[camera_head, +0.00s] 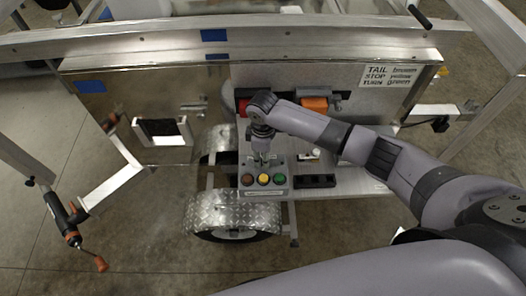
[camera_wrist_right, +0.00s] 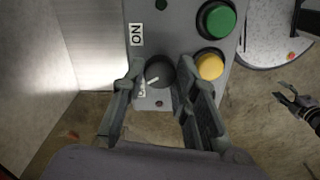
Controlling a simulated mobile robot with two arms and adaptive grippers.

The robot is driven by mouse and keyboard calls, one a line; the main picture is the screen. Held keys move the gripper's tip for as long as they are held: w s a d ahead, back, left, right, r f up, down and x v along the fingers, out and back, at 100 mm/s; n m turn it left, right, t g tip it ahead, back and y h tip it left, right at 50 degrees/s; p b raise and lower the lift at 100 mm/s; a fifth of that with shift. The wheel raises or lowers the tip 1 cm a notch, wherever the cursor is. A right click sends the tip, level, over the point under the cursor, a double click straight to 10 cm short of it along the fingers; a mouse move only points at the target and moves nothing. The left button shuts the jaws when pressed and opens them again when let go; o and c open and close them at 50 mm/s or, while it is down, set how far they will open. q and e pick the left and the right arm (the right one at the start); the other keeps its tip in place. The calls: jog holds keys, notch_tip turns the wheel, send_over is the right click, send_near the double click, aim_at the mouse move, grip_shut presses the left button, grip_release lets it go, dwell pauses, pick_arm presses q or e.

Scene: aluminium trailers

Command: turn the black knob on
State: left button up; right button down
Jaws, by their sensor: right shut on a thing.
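The black knob (camera_wrist_right: 158,71) sits on a grey control box with its white line slanting toward the lower left in the right wrist view. A white "ON" label (camera_wrist_right: 136,34) is above it, and another small label (camera_wrist_right: 142,92) below is partly hidden by a finger. My right gripper (camera_wrist_right: 155,84) has a finger on each side of the knob and is shut on it. In the head view my right gripper (camera_head: 262,158) is above the box, and the knob is hidden.
Beside the knob are a yellow button (camera_wrist_right: 209,66) and a green button (camera_wrist_right: 216,20). The head view also shows a red button (camera_head: 247,180). A diamond-plate fender (camera_head: 235,213) lies in front of the box. A tool with orange parts (camera_head: 68,222) hangs at left.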

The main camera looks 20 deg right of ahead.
jog(key=m+p, duration=0.1)
jog(key=m, duration=0.1)
jog(key=m+p, duration=0.1)
jog(key=p, duration=0.1)
jog(key=m+p, duration=0.2)
jog(key=shift+a+r+m, duration=0.1)
jog(key=shift+r+m, duration=0.15)
jog(key=shift+m, duration=0.05)
jog(key=shift+m+p, duration=0.9)
jog(key=shift+p, duration=0.05)
jog(key=m+p, duration=0.2)
jog(key=m, duration=0.1)
jog(key=shift+f+m, duration=0.1)
jog(key=shift+m, duration=0.2)
jog(key=shift+f+m+p, duration=0.1)
jog(key=shift+m+p, duration=1.2)
jog(key=shift+m, duration=0.9)
jog(key=c, duration=1.2)
grip_release()
jog(key=shift+c, duration=0.2)
